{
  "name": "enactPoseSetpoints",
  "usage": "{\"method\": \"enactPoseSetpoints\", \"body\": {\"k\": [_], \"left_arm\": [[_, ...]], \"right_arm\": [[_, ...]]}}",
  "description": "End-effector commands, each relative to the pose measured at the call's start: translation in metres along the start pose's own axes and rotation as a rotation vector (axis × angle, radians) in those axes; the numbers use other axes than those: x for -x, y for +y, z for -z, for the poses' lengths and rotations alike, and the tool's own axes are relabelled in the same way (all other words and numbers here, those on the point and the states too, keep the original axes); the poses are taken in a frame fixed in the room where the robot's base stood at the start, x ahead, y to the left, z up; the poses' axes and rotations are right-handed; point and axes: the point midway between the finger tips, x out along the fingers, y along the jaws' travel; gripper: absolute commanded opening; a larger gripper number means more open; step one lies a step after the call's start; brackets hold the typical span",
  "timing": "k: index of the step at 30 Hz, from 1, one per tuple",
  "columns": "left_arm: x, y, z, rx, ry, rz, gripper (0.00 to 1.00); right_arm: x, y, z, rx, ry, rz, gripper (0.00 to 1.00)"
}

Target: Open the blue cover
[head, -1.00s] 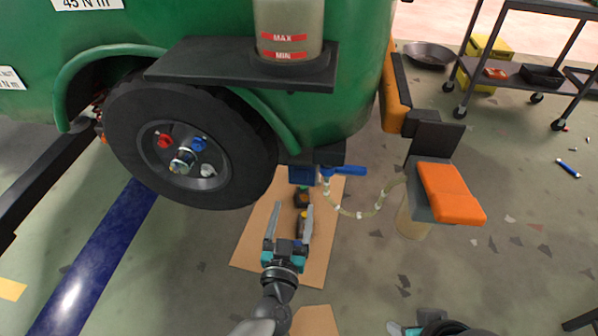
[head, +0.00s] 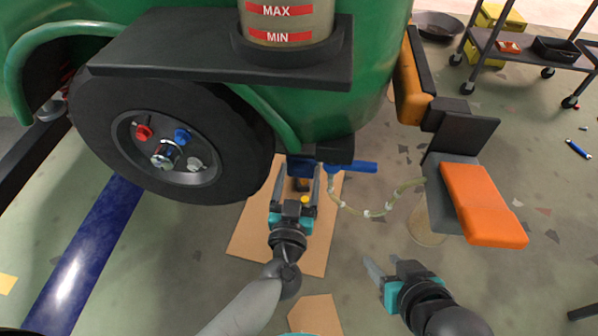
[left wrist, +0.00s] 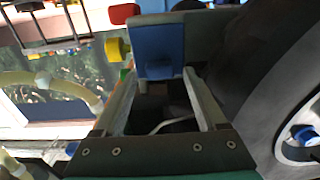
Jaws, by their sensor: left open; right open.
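The blue cover (head: 301,167) is a dark blue block under the dark ledge of the green rickshaw, right of the wheel. In the left wrist view the blue cover (left wrist: 158,40) hangs down straight ahead, with a lower tab between the fingertips. My left gripper (head: 299,180) is open just below it, a finger to each side. Whether the fingers touch the cover I cannot tell. My right gripper (head: 382,266) is open and empty above the floor at the lower right.
A blue valve handle (head: 358,166) with a pale hose (head: 372,212) is right of the cover. The black wheel (head: 170,140) is on the left. An orange pedal (head: 482,205) stands at right. Cardboard (head: 250,232) lies below. A cart (head: 530,50) stands at back right.

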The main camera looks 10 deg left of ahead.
Motion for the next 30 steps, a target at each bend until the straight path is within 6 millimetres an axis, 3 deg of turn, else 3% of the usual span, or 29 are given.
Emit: {"method": "enactPoseSetpoints", "body": {"k": [5, 24, 30], "left_arm": [[-0.0001, 0.0001, 0.0002, 0.000, 0.000, 0.000, 0.71], [0.0000, 0.0000, -0.0001, 0.000, 0.000, 0.000, 0.00], [0.0000, 0.0000, -0.0002, 0.000, 0.000, -0.001, 0.00]], "right_arm": [[0.0000, -0.0001, -0.0003, 0.000, -0.001, 0.000, 0.50], [0.0000, 0.0002, -0.0004, 0.000, -0.002, 0.000, 0.50], [0.0000, 0.0002, -0.0005, 0.000, -0.002, 0.000, 0.50]]}}
